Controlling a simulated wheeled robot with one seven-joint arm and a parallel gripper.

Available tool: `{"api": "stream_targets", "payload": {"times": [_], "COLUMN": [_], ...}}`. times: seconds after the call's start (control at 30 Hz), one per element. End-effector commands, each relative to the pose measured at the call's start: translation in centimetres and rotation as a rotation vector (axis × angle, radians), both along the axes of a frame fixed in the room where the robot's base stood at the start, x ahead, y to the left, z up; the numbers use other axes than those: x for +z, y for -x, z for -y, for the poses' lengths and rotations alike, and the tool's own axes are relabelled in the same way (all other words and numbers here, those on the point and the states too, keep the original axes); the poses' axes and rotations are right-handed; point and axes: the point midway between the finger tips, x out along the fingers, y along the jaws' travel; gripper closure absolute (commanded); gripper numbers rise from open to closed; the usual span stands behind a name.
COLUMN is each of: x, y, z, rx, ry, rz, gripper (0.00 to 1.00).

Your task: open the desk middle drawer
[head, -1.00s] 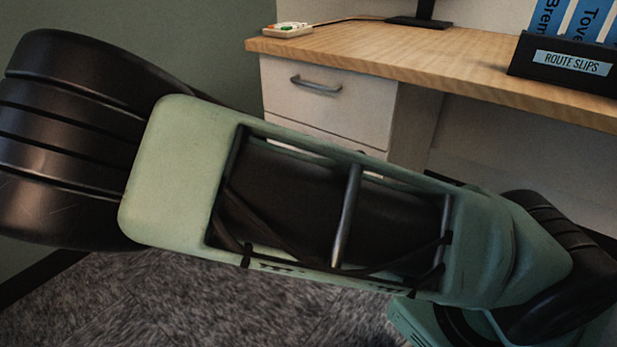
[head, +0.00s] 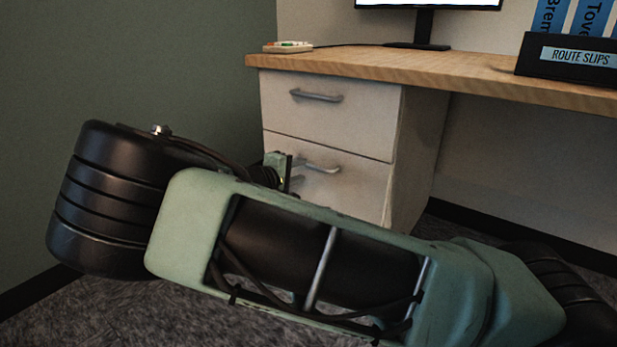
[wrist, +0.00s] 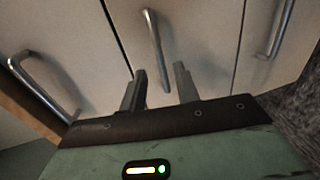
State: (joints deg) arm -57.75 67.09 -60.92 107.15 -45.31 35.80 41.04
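The desk's middle drawer (head: 345,190) is pale with a grey bar handle (head: 322,168). It looks closed, flush with the drawer above. My gripper (head: 291,172) is at the left end of this handle in the head view, partly hidden by my arm. In the wrist view the middle drawer's handle (wrist: 153,40) runs nearly upright. My gripper (wrist: 160,72) is open there, and the handle's lower end appears between its two fingers. I cannot tell whether the fingers touch the handle.
The top drawer (head: 350,120) is shut, its handle (wrist: 40,85) at left in the wrist view. Another handle (wrist: 281,28) is at right there. The desk top (head: 440,68) holds a monitor (head: 425,25), a small keyed device (head: 287,47) and a route slips holder (head: 570,60). A green wall (head: 140,60) is at left.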

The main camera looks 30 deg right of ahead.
Motion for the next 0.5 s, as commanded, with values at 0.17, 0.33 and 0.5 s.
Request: {"api": "stream_targets", "payload": {"times": [0.17, 0.33, 0.5], "x": [-1.0, -1.1, -1.1], "y": [-1.0, -1.6, -1.7], "z": [2.8, 4.2, 4.6], "rx": [-0.001, 0.001, 0.001], "ry": [-0.001, -0.001, -0.001], "rz": [0.002, 0.001, 0.001], "gripper": [0.69, 0.69, 0.69]}}
